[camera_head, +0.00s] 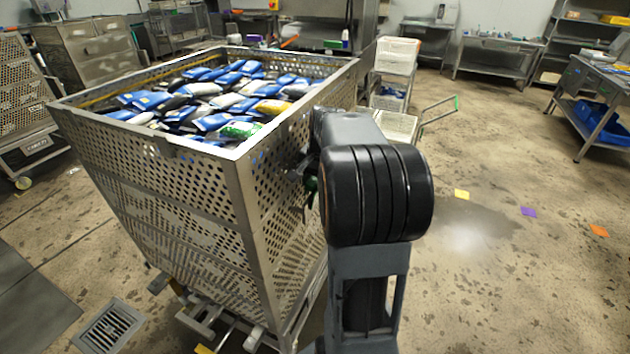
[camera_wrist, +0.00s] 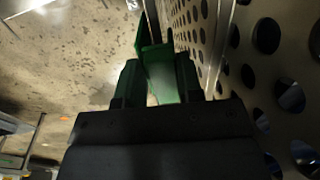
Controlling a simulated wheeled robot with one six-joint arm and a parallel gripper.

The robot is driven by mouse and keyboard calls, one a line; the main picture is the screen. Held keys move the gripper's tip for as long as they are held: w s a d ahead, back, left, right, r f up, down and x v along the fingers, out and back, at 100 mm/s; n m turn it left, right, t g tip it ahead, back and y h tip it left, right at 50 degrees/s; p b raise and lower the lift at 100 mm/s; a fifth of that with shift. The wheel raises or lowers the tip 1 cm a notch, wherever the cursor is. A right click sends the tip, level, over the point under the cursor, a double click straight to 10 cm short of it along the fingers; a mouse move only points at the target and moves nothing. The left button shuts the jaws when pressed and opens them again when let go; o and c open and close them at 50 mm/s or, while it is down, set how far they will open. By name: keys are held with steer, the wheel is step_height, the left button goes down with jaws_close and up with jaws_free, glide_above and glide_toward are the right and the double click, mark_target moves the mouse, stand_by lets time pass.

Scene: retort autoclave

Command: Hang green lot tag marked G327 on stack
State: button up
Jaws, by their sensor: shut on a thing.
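The stack is a tall perforated metal basket (camera_head: 200,190) filled with blue, white and green pouches (camera_head: 225,95). In the wrist view its perforated wall (camera_wrist: 245,70) runs close along the right side. My gripper (camera_wrist: 155,85) is shut on a green tag (camera_wrist: 150,35), held beside that wall. I cannot tell whether the tag touches the wall, and no marking on it is readable. In the head view my arm covers most of the gripper, and only a small dark green bit (camera_head: 311,186) shows beside the basket's right face.
The basket stands on a wheeled base. A trolley with white crates (camera_head: 398,55) stands behind my arm. Open floor (camera_head: 500,270) lies to the right, with a wet patch and coloured squares. A floor drain (camera_head: 110,326) is at lower left. Another perforated basket (camera_head: 22,90) stands at far left.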

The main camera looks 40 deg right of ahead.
steer(key=shift+f+b, duration=0.75)
steer(key=shift+f, duration=0.5)
steer(key=o, duration=0.7)
steer(key=shift+r, duration=0.2)
steer(key=shift+r+p, duration=3.2)
steer(key=shift+r, duration=0.45)
steer(key=s+d, duration=0.4)
steer(key=s, duration=0.4)
steer(key=shift+s+d+r+b, duration=0.15)
steer(key=shift+s+d+b, duration=0.15)
steer(key=shift+s+b, duration=0.1)
steer(key=shift+w, duration=0.1)
